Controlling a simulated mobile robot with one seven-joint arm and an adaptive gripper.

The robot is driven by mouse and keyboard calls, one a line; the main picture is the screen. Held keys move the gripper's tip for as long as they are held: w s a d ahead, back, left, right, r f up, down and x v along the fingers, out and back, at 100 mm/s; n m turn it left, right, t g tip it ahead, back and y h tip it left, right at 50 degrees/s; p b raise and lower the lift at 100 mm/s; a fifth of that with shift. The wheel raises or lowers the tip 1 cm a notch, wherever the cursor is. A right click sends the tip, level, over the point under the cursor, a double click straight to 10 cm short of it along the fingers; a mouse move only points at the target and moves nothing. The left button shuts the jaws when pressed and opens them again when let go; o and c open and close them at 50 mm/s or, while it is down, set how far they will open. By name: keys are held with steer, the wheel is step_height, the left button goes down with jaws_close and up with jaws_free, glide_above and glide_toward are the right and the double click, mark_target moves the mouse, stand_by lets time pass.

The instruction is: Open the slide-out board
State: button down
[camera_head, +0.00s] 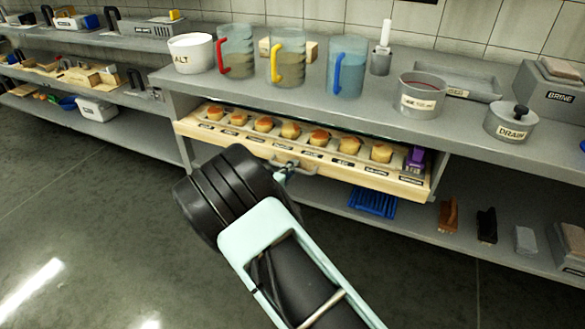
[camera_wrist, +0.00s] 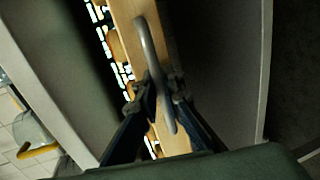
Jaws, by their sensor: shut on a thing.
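The slide-out board (camera_head: 300,152) is a wooden board under the grey counter. It sticks out in front of the counter edge, with a row of small cheese wheels (camera_head: 290,130) and dark labels on it. A grey bar handle (camera_head: 297,168) is on its front edge. My gripper (camera_head: 284,172) is at this handle in the head view, partly hidden behind my arm. In the wrist view the handle (camera_wrist: 150,50) runs between the two fingers of my gripper (camera_wrist: 160,90), which are shut on it. The wooden front (camera_wrist: 128,35) lies just behind the handle there.
Jugs with red, yellow and blue handles (camera_head: 347,68), an ALT tub (camera_head: 191,53) and a DRAIN pot (camera_head: 510,122) stand on the counter (camera_head: 300,100). A purple item (camera_head: 416,158) sits at the board's right end. A blue rack (camera_head: 372,203) and brushes lie on the lower shelf. The floor in front is clear.

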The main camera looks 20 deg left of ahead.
steer(key=f+b+v, duration=0.2)
steer(key=v, duration=1.1)
steer(key=s+f+b+v, duration=0.1)
steer(key=f+b+v, duration=0.1)
steer(key=v, duration=1.2)
steer(key=shift+s+a+f, duration=0.25)
steer(key=shift+s+f, duration=0.1)
steer(key=shift+f, duration=0.45)
steer(key=c, duration=2.3)
jaws_free()
steer(key=shift+c, duration=0.2)
steer(key=v, duration=1.2)
steer(key=shift+a, duration=0.1)
